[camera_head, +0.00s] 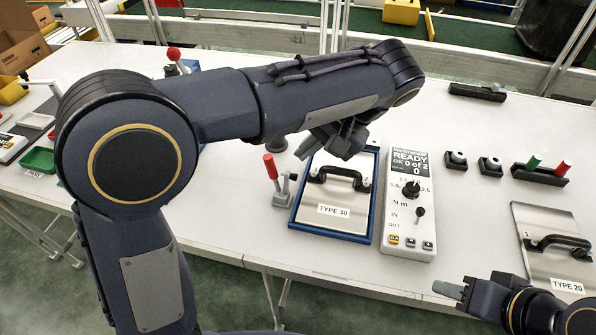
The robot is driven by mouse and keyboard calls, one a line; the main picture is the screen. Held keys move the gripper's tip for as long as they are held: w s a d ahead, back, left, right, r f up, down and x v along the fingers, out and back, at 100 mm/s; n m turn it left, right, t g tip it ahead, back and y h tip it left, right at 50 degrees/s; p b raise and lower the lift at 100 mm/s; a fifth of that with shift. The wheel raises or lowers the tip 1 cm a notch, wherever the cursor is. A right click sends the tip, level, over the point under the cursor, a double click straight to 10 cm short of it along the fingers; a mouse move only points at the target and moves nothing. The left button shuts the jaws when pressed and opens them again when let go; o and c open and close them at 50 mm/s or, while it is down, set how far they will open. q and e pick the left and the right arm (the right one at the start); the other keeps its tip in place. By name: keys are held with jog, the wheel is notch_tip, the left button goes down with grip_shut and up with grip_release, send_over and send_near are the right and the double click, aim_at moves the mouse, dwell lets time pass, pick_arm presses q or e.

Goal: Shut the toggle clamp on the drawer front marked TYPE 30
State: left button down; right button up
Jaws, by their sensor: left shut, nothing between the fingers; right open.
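The drawer front marked TYPE 30 (330,219) is a silver plate with a black handle, in a blue frame on the white table. A toggle clamp (282,190) with a red grip stands beside the left edge of the frame. Its red lever points upward, leaning slightly left. My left gripper (335,142) is shut and empty, above the far edge of the TYPE 30 front, to the right of the clamp and apart from it. My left arm crosses the view and hides the table behind it. My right gripper (462,291) is open at the lower right, near the table's front edge.
A white control box (408,215) reading READY stands right of the TYPE 30 frame. A TYPE 20 plate (552,225) lies at the right.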

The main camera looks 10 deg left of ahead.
pick_arm(q)
jog(key=shift+t+y, duration=0.4)
jog(key=shift+y, duration=0.5)
jog(key=d, duration=0.5)
jog(key=shift+d, duration=0.3)
pick_arm(e)
jog(key=shift+s+d+f, duration=0.25)
jog(key=shift+s+d, duration=0.05)
jog(key=shift+s, duration=0.15)
pick_arm(q)
send_near(275, 169)
notch_tip(275, 169, down, 4)
jog(key=a, duration=0.2)
jog(key=shift+w+a+f, duration=0.2)
jog(key=shift+w+a, duration=0.1)
jog(key=shift+w+a+f, duration=0.15)
jog(key=shift+w+a, duration=0.05)
jog(key=shift+a, duration=0.4)
jog(key=shift+a, duration=0.15)
